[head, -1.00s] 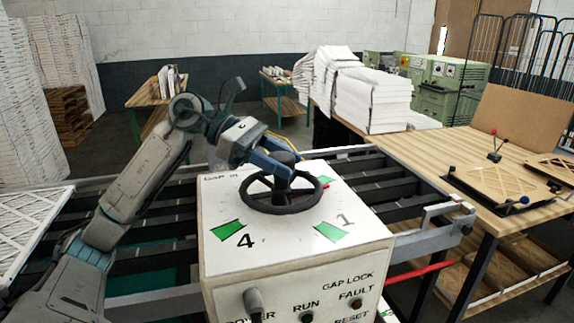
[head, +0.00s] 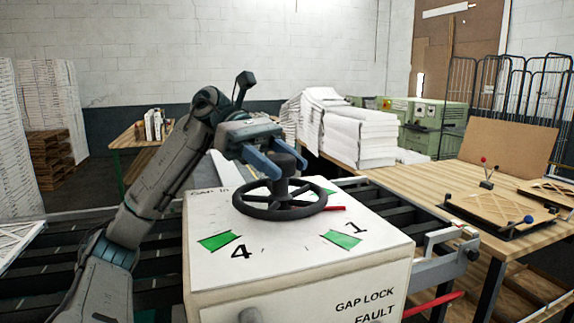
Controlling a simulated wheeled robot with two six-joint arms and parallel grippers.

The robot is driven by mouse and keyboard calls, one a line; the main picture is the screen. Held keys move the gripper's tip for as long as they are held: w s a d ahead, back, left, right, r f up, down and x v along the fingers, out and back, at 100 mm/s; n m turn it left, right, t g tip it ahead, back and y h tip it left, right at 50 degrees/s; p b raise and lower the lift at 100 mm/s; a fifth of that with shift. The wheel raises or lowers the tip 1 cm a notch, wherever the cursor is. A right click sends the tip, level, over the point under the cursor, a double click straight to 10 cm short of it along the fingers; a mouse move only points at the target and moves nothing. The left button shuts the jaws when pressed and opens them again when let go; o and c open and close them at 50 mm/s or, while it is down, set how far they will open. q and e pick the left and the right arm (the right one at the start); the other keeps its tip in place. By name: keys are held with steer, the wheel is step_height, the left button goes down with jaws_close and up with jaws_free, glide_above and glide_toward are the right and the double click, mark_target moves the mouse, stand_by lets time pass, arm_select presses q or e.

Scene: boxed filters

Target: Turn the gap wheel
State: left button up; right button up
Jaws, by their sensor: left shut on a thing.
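The gap wheel is a black spoked handwheel (head: 280,208) lying flat on top of a white control box (head: 290,262). The box top carries green marks with the numbers 4 and 1, and a red pointer (head: 334,208) shows at the wheel's right side. My left gripper (head: 278,162), with blue fingers, is shut on the knob (head: 284,160) that stands up from the wheel. The fingers hide part of the knob. My right gripper is out of view.
A roller conveyor (head: 150,265) runs behind the box. A wooden workbench (head: 440,185) stands to the right, with stacked white filters (head: 355,135) at its far end. A grey bracket (head: 445,250) juts out right of the box.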

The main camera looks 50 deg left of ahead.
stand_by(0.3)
arm_select(q)
steer(key=o, duration=1.4)
steer(key=shift+c, duration=0.2)
steer(key=v, duration=1)
steer(key=shift+a, duration=0.4)
steer(key=shift+w+r, duration=0.1)
